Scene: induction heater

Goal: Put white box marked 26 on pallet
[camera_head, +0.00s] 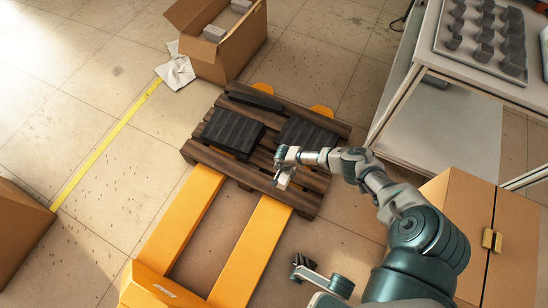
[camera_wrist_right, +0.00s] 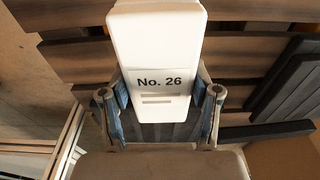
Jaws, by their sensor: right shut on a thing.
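The white box marked No. 26 (camera_wrist_right: 158,50) is held between the two fingers of my right gripper (camera_wrist_right: 160,105) in the right wrist view. In the head view my right gripper (camera_head: 284,160) is above the near right part of the wooden pallet (camera_head: 255,177), and a small white part of the box (camera_head: 283,180) shows below it. The pallet's brown slats also show behind the box in the wrist view (camera_wrist_right: 65,60). I cannot tell whether the box touches the pallet. What looks like my left gripper (camera_head: 303,264) is low in the head view, away from the pallet; its fingers are unclear.
Dark ribbed slabs (camera_head: 232,132) lie on the pallet. A yellow pallet jack (camera_head: 185,220) reaches under it. An open cardboard box (camera_head: 232,50) stands behind. A table with a tray of grey blocks (camera_head: 465,65) and a closed carton (camera_head: 460,215) are at right.

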